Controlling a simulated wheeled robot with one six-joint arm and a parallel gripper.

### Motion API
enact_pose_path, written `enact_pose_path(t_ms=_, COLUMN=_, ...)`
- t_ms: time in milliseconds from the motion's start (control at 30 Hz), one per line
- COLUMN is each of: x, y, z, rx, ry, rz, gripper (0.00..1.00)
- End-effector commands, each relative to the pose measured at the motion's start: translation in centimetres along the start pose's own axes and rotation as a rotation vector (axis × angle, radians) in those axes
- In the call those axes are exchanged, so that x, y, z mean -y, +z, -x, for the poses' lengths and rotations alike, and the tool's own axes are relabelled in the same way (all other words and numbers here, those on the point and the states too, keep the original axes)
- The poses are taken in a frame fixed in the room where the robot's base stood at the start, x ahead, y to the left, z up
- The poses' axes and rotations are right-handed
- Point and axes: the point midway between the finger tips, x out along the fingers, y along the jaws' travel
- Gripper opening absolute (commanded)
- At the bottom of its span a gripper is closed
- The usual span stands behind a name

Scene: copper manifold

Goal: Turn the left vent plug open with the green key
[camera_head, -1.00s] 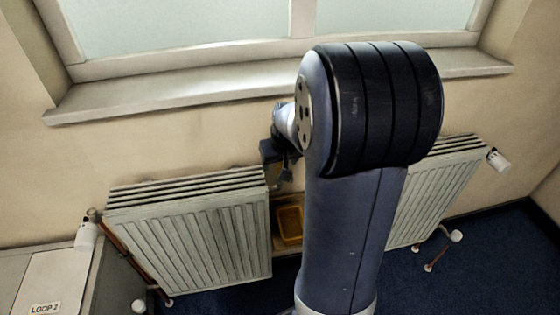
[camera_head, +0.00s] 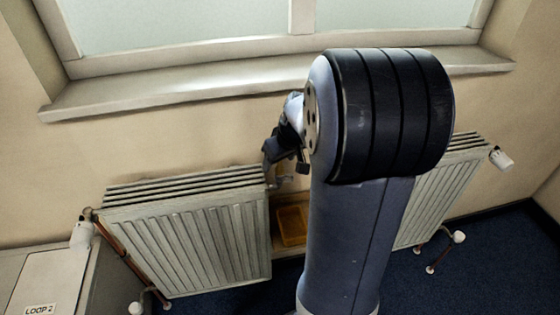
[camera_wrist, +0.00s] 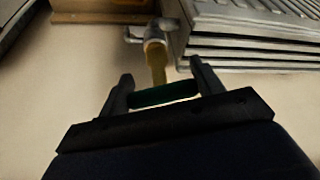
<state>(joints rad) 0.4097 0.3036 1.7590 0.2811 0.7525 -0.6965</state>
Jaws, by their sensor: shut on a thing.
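My gripper (camera_wrist: 162,72) is shut on the green key (camera_wrist: 165,94); the green bar lies crosswise between its two fingers. The key's brass-coloured shaft (camera_wrist: 157,65) points away from the gripper. Its far end overlaps a small metal fitting, the left vent plug (camera_wrist: 151,36), at the radiator's end; I cannot tell how far it is seated. In the head view my gripper (camera_head: 277,168) is at the upper right corner of the left radiator (camera_head: 190,245), partly behind my arm. The key and plug are too small or hidden to make out there.
A yellow tray (camera_head: 292,226) sits low in the gap between the radiators. The right radiator (camera_head: 425,215) is partly hidden by my arm. The window sill (camera_head: 200,88) juts out above. A cabinet labelled LOOP 2 (camera_head: 40,285) stands at the lower left.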

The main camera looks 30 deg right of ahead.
Motion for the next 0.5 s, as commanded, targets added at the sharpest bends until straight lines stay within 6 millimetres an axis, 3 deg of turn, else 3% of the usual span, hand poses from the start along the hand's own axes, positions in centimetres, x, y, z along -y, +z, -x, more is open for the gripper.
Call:
enact_pose_path(t_ms=267, x=0.03, y=0.19, z=-0.19, rx=0.005, ry=-0.005, rz=0.007, gripper=0.42)
enact_pose_path(t_ms=500, x=0.01, y=0.29, z=-0.42, rx=0.005, ry=-0.060, rz=0.134, gripper=0.42)
